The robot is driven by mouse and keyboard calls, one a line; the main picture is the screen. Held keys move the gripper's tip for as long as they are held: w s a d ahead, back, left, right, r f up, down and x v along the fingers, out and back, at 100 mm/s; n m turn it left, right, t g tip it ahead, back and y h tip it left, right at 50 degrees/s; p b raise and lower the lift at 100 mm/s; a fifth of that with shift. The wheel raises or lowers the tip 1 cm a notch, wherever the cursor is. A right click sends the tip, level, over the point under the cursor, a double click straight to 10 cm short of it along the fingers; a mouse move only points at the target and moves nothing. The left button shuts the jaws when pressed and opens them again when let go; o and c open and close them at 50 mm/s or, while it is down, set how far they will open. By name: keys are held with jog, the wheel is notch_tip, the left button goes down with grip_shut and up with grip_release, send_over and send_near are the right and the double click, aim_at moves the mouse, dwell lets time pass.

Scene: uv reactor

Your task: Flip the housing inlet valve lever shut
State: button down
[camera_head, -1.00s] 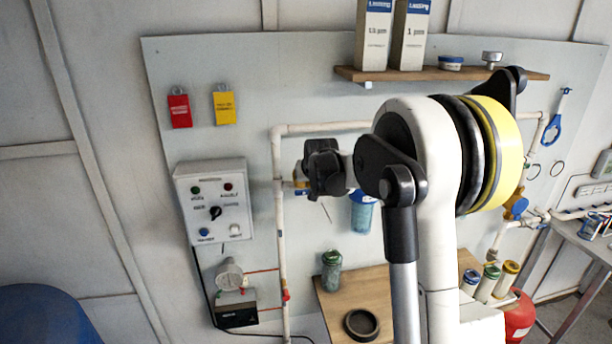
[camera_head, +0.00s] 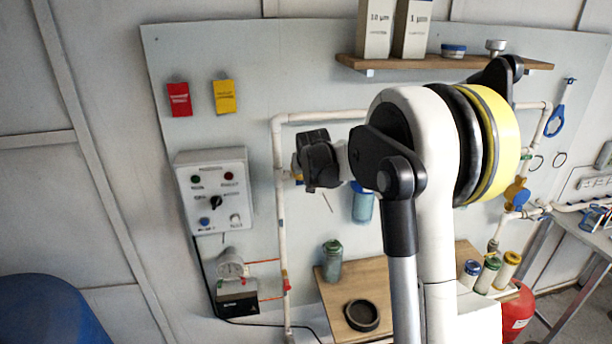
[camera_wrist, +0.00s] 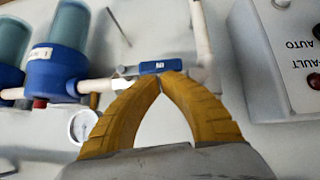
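The inlet valve lever (camera_wrist: 160,66) is a blue handle with a small white label, on a white pipe in the wrist view. It lies roughly along the pipe between the blue filter housing (camera_wrist: 55,70) and a vertical pipe. My gripper (camera_wrist: 161,76) has two yellow fingers whose tips meet at the lever's lower edge. They appear to touch it, but contact is not certain. Nothing shows between the fingers. In the head view my dark wrist hides the lever and most of the fingers; the housing (camera_head: 362,206) shows partly behind my arm.
A control box (camera_head: 213,190) with knob and lamps is left of the pipes; it shows at right in the wrist view (camera_wrist: 285,55). A round gauge (camera_wrist: 82,125) sits beside the left finger. A wooden bench (camera_head: 335,305) with a jar and dark ring stands below.

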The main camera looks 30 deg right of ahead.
aim_at(302, 184)
jog(key=shift+a+f+h+b, duration=0.15)
jog(key=shift+f+h+b, duration=0.1)
jog(key=shift+h+b, duration=0.1)
jog(key=shift+w+a+f+n+h+b, duration=0.1)
jog(key=shift+a+f+n+h+b, duration=0.15)
jog(key=shift+f+n+h+b, duration=0.6)
jog(key=f+h+b, duration=0.1)
jog(key=b, duration=0.2)
jog(key=shift+a+f+n+g+h, duration=0.1)
jog(key=shift+f+n+g+h, duration=0.05)
jog(key=shift+n+g+h, duration=0.2)
jog(key=d+f+n+h+b, duration=0.1)
jog(key=n+h+b, duration=0.1)
jog(key=b, duration=0.2)
jog(key=d+f+n+h+b, duration=0.1)
jog(key=f+h+b, duration=0.1)
jog(key=h+b, duration=0.1)
jog(key=d+f+n+h+b, duration=0.1)
jog(key=n+h+b, duration=0.1)
jog(key=b, duration=0.3)
jog(key=shift+s+f+n+h, duration=0.3)
jog(key=shift+s+f+h, duration=0.05)
jog(key=shift+s+f, duration=0.05)
jog(key=shift+d, duration=0.1)
